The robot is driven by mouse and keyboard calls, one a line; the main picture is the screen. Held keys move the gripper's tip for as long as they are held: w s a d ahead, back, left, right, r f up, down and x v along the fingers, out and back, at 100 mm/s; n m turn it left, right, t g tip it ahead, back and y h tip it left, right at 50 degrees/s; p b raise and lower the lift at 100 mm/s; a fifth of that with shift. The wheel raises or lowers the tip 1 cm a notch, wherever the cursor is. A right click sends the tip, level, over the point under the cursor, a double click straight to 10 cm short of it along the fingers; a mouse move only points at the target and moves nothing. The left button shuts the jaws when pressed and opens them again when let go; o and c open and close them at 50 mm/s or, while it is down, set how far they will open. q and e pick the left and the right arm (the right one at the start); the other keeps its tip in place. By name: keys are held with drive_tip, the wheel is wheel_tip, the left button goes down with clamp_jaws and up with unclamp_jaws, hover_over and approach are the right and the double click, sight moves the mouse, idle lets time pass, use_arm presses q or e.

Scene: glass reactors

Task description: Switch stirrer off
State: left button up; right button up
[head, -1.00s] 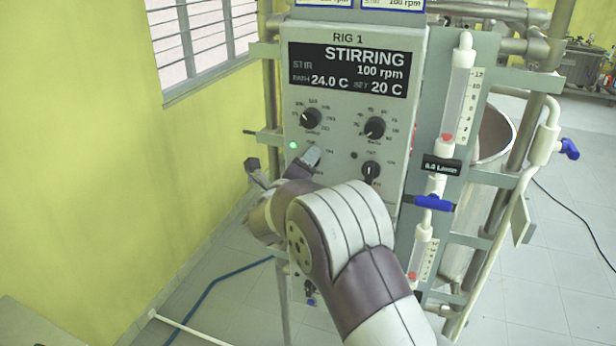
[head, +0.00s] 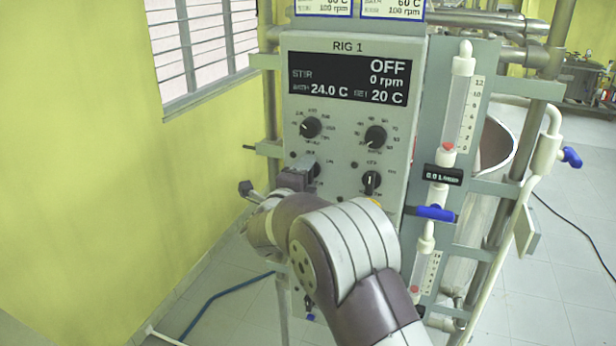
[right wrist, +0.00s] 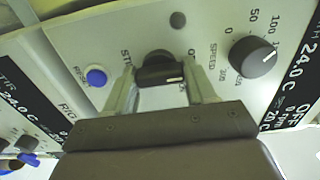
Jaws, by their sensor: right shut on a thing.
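The grey RIG 1 control box (head: 409,172) faces me. Its black display (head: 347,80) reads OFF, 0 rpm, 24.0 C and SET 20 C. The stirrer switch is a dark rotary knob (right wrist: 160,70) under the lamp (right wrist: 178,20), which looks unlit. My right gripper (right wrist: 160,85) has a finger on each side of this knob and is shut on it. In the head view my right gripper (head: 300,177) covers most of the switch. My left gripper is in neither view now.
The speed knob (right wrist: 254,56) sits close beside the switch, and a blue reset button (right wrist: 96,76) lies on its other side. In the head view a flowmeter with a blue valve (head: 436,213) stands right of the box. A yellow wall (head: 210,150) is at the left.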

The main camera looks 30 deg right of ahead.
drive_tip(key=shift+w+a+r, duration=0.1)
drive_tip(key=shift+r, duration=0.25)
drive_tip(key=o, duration=0.9)
drive_tip(key=shift+o, duration=0.7)
drive_tip(key=shift+a+f, duration=0.1)
drive_tip(key=b+v, duration=0.5)
drive_tip(key=v, duration=0.7)
drive_tip(key=shift+a, duration=0.3)
drive_tip(key=shift+f, duration=0.15)
